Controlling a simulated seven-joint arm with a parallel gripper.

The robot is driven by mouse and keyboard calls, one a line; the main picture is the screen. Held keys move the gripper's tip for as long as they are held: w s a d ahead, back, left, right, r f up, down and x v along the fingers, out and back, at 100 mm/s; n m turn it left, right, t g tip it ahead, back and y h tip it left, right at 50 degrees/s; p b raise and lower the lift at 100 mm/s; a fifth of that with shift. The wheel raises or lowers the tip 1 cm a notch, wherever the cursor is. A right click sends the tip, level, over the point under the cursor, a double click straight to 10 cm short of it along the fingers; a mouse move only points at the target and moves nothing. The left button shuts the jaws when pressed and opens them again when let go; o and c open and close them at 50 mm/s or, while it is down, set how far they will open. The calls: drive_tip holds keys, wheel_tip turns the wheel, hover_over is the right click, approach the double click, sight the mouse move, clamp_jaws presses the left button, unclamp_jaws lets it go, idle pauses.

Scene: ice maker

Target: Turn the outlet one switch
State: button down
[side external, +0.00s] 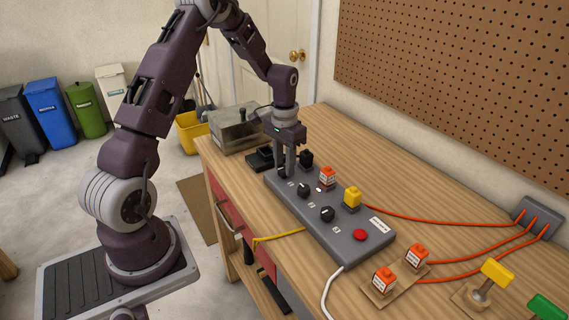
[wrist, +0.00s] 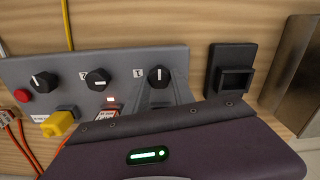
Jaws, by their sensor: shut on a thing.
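A grey power strip box (side external: 345,240) lies on the workbench with a row of three round black knobs. The far-end knob, beside a label that looks like "1", is the outlet one switch (wrist: 159,75). Its white pointer mark points up in the wrist view. My gripper (side external: 284,172) points down over the far end of the box. It is shut on this switch, with the fingertips at the knob in the wrist view (wrist: 160,84). The fingers partly hide the knob in the side view.
The middle knob (side external: 303,190) and near knob (side external: 327,213) sit in the same row, with a red button (side external: 360,235) beyond. Black (side external: 306,158), orange (side external: 327,175) and yellow (side external: 352,196) plugs stand along the box. A metal case (side external: 238,130) is behind my gripper.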

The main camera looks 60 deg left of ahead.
drive_tip(key=shift+w+n, duration=0.1)
drive_tip(key=shift+n, duration=0.2)
idle(0.4)
drive_tip(key=c, duration=1.1)
unclamp_jaws()
drive_tip(key=shift+o, duration=0.2)
wheel_tip(320, 180, up, 7)
drive_tip(key=shift+r, duration=0.1)
drive_tip(key=shift+d, duration=0.1)
